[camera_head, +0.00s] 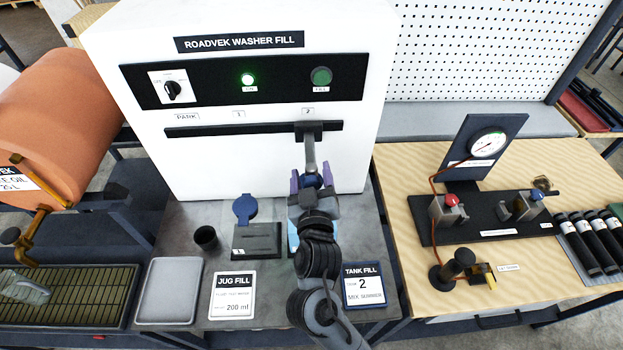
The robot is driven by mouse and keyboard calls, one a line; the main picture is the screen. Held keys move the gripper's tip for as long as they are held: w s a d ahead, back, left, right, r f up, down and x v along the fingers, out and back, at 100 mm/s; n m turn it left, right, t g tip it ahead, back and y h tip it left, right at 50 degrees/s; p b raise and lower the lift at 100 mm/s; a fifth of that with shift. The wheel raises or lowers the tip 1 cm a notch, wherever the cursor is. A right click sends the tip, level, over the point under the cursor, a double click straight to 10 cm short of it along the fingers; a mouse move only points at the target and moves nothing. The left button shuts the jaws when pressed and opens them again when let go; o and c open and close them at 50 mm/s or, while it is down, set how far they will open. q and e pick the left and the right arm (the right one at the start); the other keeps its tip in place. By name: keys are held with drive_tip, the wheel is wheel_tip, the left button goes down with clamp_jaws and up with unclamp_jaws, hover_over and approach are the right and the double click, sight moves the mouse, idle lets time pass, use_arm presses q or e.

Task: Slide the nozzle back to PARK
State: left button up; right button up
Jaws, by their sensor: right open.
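The white washer fill cabinet has a dark horizontal rail (230,130) across its front. Labels PARK (187,117), 1 (239,114) and 2 (308,111) sit above it from left to right. The grey nozzle (310,150) hangs from a dark carriage (320,128) on the rail, below label 2. My right gripper (311,182), with purple fingers, is open at the nozzle's lower end, one finger to each side. Its body hides the nozzle tip, and I cannot tell whether the fingers touch it. My left gripper is not in view.
Below the rail stand a dark block with a raised blue cap (245,208) and a small black cup (205,237). A grey tray (170,290) lies front left. An orange drum (60,120) stands left, a wooden bench with a gauge (488,144) right. The front left of the rail is clear.

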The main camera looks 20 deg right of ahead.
drive_tip(key=shift+w, duration=0.1)
drive_tip(key=shift+c, duration=1.3)
clamp_jaws()
drive_tip(key=shift+r, duration=0.1)
